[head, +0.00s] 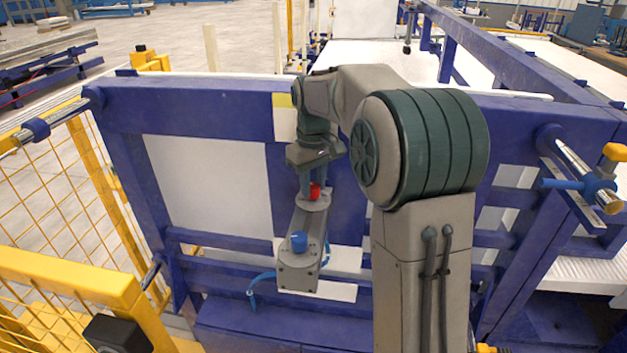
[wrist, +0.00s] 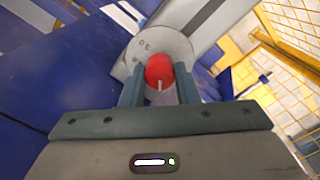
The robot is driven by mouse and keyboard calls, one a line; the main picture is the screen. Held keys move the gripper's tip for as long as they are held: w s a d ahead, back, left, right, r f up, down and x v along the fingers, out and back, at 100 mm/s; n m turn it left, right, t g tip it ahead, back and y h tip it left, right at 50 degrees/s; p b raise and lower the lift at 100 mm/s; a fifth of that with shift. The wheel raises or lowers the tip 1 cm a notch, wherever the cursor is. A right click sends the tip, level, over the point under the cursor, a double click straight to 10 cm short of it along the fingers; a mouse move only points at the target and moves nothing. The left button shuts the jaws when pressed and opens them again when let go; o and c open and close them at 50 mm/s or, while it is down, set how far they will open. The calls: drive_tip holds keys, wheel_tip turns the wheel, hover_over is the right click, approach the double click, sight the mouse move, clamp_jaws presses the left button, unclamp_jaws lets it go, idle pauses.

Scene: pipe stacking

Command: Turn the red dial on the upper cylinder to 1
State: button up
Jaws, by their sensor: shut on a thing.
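The red dial (head: 315,190) stands on a round grey plate at the top end of a grey box-shaped unit (head: 301,235) on the blue frame. In the wrist view the red dial (wrist: 159,70) has a pale pointer line toward the bottom of the picture, and the plate (wrist: 158,48) carries small marks too blurred to read surely. My gripper (head: 311,188) is shut on the dial, with one finger on each side of it. The fingers (wrist: 160,88) hide part of the plate.
A blue knob (head: 299,241) stands on the lower end of the same unit, with blue hoses (head: 255,291) beside it. Blue beams (head: 190,108) surround the unit. Yellow mesh fencing (head: 45,175) stands at the left.

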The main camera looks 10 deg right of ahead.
sight(313, 186)
drive_tip(key=shift+r+n, duration=0.1)
drive_tip(key=shift+n, duration=0.6)
drive_tip(key=o, duration=1)
wheel_tip(313, 186, up, 14)
drive_tip(key=shift+f, duration=0.15)
